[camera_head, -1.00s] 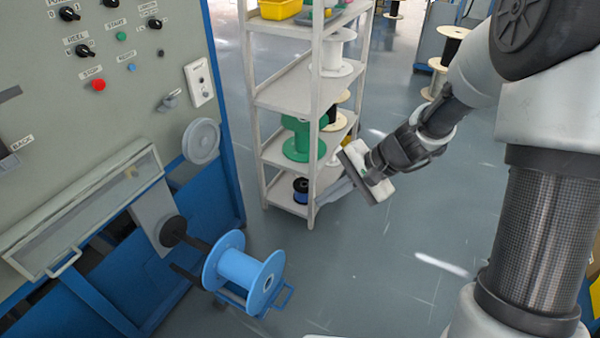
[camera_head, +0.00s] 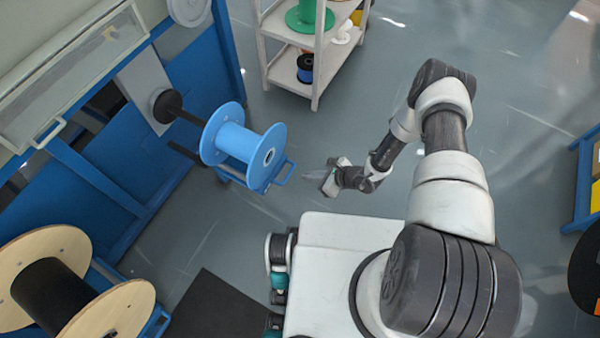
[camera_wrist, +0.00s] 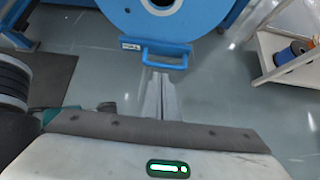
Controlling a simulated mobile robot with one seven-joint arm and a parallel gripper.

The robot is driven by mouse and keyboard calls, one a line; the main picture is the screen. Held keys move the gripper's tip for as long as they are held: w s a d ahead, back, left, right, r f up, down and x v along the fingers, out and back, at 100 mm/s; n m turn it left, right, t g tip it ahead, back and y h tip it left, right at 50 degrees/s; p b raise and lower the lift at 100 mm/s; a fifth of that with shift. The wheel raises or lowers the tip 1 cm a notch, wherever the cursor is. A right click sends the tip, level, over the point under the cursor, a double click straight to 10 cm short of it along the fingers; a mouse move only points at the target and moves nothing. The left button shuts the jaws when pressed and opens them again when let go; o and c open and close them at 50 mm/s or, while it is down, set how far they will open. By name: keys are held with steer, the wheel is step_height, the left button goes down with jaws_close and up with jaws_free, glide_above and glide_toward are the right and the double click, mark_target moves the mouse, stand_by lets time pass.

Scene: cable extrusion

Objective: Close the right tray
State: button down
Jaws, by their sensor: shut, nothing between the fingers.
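The right tray (camera_head: 263,186) is a blue pull-out part with a bar handle (camera_head: 286,173), sticking out from the blue machine under a blue cable spool (camera_head: 240,143). The spool hides most of it. In the wrist view the handle (camera_wrist: 165,62) lies just beyond my fingertips, with the spool flange (camera_wrist: 165,18) above it. My gripper (camera_head: 308,174) is shut and empty, its fingers pointing toward the handle. In the wrist view the two fingers (camera_wrist: 160,98) lie together below the handle. They look apart from it, though the exact gap is unclear.
A wooden spool with black cable (camera_head: 55,295) stands at the lower left beside a dark floor mat (camera_head: 215,308). A white shelf rack (camera_head: 318,55) with spools stands at the back. A blue rack (camera_head: 585,185) is at the right edge. The floor between is clear.

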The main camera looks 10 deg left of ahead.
steer(key=b, duration=0.3)
glide_toward(278, 171)
step_height(278, 171, down, 4)
steer(key=a, duration=0.1)
steer(key=w+a, duration=0.1)
steer(key=shift+a+r, duration=0.25)
steer(key=shift+r, duration=0.1)
steer(key=shift+w+a, duration=0.15)
steer(key=shift+a, duration=0.45)
